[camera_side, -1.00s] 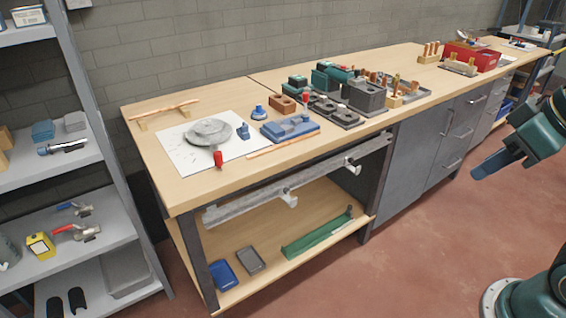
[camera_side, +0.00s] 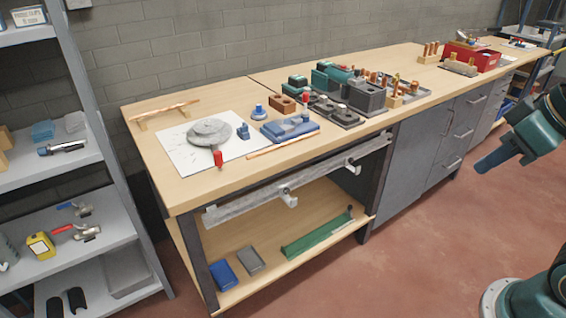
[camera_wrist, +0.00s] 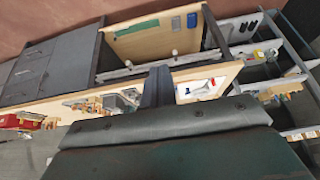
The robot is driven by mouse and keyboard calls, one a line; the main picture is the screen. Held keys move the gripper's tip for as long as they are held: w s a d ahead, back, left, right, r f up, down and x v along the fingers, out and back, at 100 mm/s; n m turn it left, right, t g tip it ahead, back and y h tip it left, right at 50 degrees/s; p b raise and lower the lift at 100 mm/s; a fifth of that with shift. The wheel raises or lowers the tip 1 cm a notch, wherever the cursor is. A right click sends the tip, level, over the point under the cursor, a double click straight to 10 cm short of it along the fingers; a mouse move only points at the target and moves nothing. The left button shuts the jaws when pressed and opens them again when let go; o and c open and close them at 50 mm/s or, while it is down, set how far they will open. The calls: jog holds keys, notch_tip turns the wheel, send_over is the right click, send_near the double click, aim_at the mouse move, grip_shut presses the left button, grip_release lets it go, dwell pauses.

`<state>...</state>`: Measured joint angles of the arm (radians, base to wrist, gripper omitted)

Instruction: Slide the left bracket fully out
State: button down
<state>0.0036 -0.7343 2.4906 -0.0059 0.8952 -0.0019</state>
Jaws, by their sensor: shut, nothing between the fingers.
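The left bracket (camera_side: 289,198) is a small pale piece jutting from the grey rail (camera_side: 235,210) under the front edge of the bench. The right bracket (camera_side: 353,168) sits farther right on the same rail. In the wrist view, the bench is seen turned round, with the rail (camera_wrist: 205,59) across the middle; the brackets are small and hard to make out there. My gripper (camera_side: 482,168) is shut and empty, hanging over the floor well to the right of both brackets and apart from the bench. Its dark blue fingers (camera_wrist: 156,84) also show in the wrist view.
The bench top (camera_side: 180,190) carries a round grey disc (camera_side: 209,132), a blue block (camera_side: 290,127) and several parts. Trays (camera_side: 224,274) and a green strip (camera_side: 317,236) lie on the lower shelf. Grey drawers (camera_side: 450,125) stand right. The floor (camera_side: 430,250) before the bench is clear.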

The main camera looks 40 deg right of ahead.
jog(key=w+d+f+n+g+y, duration=0.1)
jog(key=w+f, duration=0.2)
jog(key=w, duration=0.9)
jog(key=w+d+f+n+y, duration=0.1)
jog(key=w+f, duration=0.1)
jog(key=w, duration=1.1)
jog(key=w+d+f+y, duration=0.2)
jog(key=w+f, duration=0.4)
jog(key=f, duration=0.6)
jog(key=w+d+f+y, duration=0.1)
jog(key=w+d+f, duration=0.3)
jog(key=f, duration=0.9)
jog(key=w, duration=0.3)
jog(key=shift+w+m+y, duration=0.3)
jog(key=shift+m+y, duration=0.1)
jog(key=shift+a+f, duration=0.1)
jog(key=shift+f, duration=0.05)
jog(key=w+a+f, duration=0.3)
jog(key=a+f, duration=0.4)
jog(key=a, duration=0.1)
jog(key=shift+w+a+f, duration=0.25)
jog(key=shift+w+f, duration=0.1)
